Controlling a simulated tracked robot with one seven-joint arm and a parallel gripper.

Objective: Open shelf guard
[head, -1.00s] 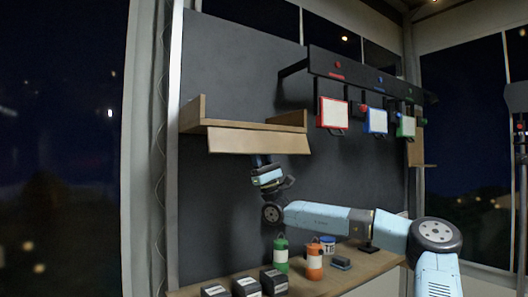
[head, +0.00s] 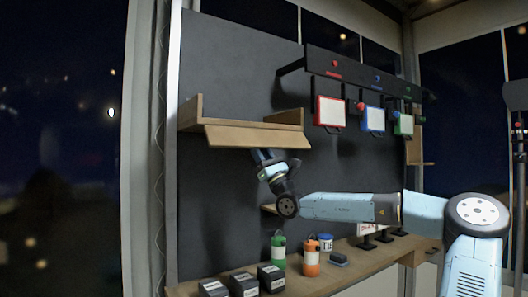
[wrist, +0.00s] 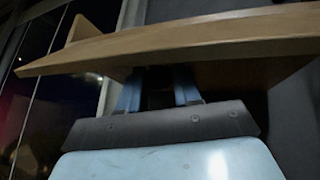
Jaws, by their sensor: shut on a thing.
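The shelf guard (head: 250,137) is a long light-wood flap along the front of the wall shelf (head: 196,112). It is tilted outward, with its front edge toward the room. My gripper (head: 262,154) is under the guard, pointing up at its underside. In the wrist view the guard (wrist: 190,38) spans the top, and the two blue fingers of my gripper (wrist: 158,80) reach up beneath it, shut on a dark part between them. The exact contact is in shadow.
A green bottle (head: 278,254), an orange bottle (head: 311,260) and dark boxes (head: 243,284) stand on the counter below. Red, blue and green framed panels (head: 331,111) hang to the right of the shelf. A small wooden ledge (head: 269,208) is behind my wrist.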

